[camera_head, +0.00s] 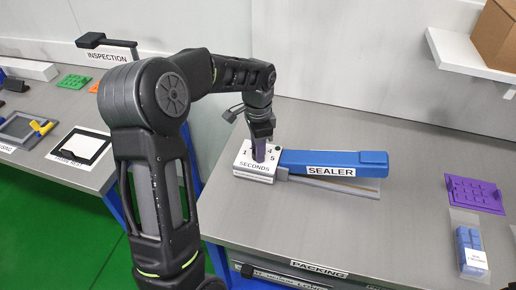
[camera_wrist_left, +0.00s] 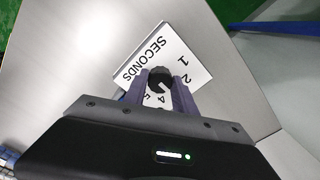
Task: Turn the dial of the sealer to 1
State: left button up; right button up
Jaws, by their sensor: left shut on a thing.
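The sealer (camera_head: 335,160) is a blue-armed device on the packing table. Its white dial plate (camera_head: 250,171), marked SECONDS with printed numbers, is at its left end and also shows in the left wrist view (camera_wrist_left: 133,53). My left gripper (camera_head: 260,155) points down over the plate. In the left wrist view its fingers are shut on the black round dial (camera_wrist_left: 159,77), one on each side. A white mark on the dial faces the lower right, roughly toward the 3–4 side; its exact number I cannot tell. The 1 (camera_wrist_left: 181,61) is visible at the upper right. My right gripper is not in view.
A purple tray (camera_head: 470,193) and a bag of blue pieces (camera_head: 470,248) lie at the right of the table. A shelf (camera_head: 465,58) with a cardboard box (camera_head: 497,35) is above. The inspection table (camera_head: 40,165) is at the left, past a gap.

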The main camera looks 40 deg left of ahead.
pick_arm(q)
grip_shut()
jog(key=shift+n, duration=0.4)
jog(key=shift+n+b, duration=0.4)
jog(key=shift+n, duration=0.6)
jog(key=n+b, duration=0.1)
jog(key=n, duration=0.8)
jog(key=shift+n, duration=2.1)
